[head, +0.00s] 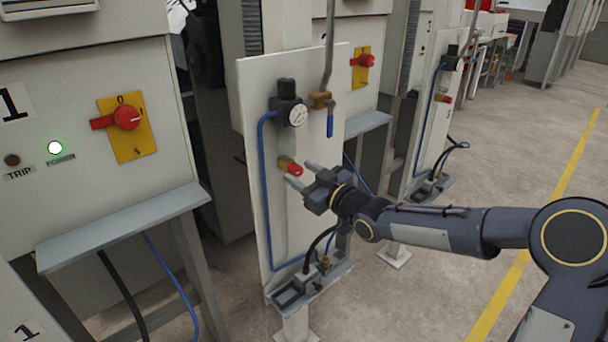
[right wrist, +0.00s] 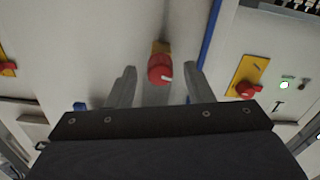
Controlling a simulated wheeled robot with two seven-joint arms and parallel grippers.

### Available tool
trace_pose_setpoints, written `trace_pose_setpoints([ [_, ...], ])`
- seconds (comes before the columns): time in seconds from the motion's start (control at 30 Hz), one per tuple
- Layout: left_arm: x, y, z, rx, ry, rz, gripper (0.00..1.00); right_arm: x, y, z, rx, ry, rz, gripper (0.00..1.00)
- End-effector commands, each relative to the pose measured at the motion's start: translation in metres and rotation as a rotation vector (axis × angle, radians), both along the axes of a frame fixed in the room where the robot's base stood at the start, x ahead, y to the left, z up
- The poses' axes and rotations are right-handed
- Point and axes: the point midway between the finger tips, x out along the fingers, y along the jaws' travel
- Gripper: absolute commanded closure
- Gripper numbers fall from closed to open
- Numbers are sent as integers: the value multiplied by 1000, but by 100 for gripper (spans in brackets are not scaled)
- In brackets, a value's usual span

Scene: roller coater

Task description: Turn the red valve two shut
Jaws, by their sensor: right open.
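A small red valve knob (head: 294,169) on a brass fitting sits on the white upright panel (head: 256,100), below a round pressure gauge. In the right wrist view the same red knob (right wrist: 160,69) shows with a white mark on its face, centred between my fingers. My right gripper (head: 302,174) is open, its two fingertips close to the knob. In the right wrist view my right gripper (right wrist: 158,85) has one finger on each side of the knob, with gaps between. I cannot tell whether the tips reach past its face. My left gripper is not in view.
A blue-handled lever (head: 330,125) hangs right of the gauge (head: 297,115). A blue hose (head: 264,190) runs down the panel's left side. A cabinet with a red rotary switch (head: 126,117) on a yellow plate stands left. Floor at the right is open.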

Motion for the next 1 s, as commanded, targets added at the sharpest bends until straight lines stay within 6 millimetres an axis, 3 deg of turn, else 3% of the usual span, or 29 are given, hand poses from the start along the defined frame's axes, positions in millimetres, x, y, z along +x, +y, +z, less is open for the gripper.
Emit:
trace_pose_setpoints([
  [0.17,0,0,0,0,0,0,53,0,0,0,0,0,0,53],
  [0.5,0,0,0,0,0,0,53,0,0,0,0,0,0,98],
  [1.0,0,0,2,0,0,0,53,0,0,0,114,81,0,98],
])
